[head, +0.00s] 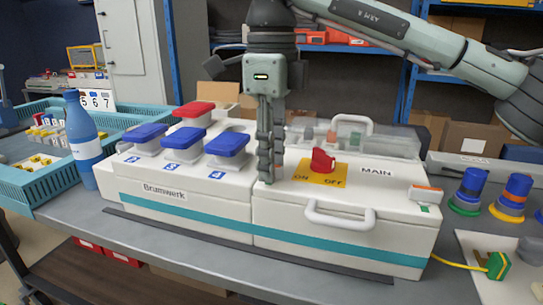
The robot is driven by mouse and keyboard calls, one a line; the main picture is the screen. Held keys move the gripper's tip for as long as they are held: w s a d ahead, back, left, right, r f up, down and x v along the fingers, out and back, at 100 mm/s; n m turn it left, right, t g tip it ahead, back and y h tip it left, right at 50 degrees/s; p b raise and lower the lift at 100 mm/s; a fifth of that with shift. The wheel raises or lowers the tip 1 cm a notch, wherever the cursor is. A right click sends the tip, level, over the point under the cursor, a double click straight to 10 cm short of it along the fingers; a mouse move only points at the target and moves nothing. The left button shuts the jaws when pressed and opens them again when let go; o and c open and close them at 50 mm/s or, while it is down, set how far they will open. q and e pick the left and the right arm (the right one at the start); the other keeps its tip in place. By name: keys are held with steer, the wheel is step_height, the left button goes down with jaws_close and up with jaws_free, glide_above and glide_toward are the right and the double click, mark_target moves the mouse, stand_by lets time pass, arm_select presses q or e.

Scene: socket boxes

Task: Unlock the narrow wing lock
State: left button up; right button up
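I cannot clearly make out the narrow wing lock in the head view. The white socket box (310,233) marked MAIN carries a red rotary switch (323,162) on a yellow ON/OFF plate (300,173). A small orange-topped fitting (427,194) sits at the box's right edge. My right gripper (270,174) points straight down over the left end of the MAIN box, left of the red switch. Its fingers are close together and seen nearly edge-on, so I cannot tell whether they hold anything. The spot under the fingertips is hidden. My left gripper is not in view.
The adjoining Brumwerk box (165,206) has several blue-lidded sockets (226,144) and a red one (194,110). A blue bottle (83,142) stands at its left. A handle (339,217) projects from the MAIN box front. Blue plugs (470,187) stand on the right.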

steer(key=shift+f, duration=0.1)
jaws_close()
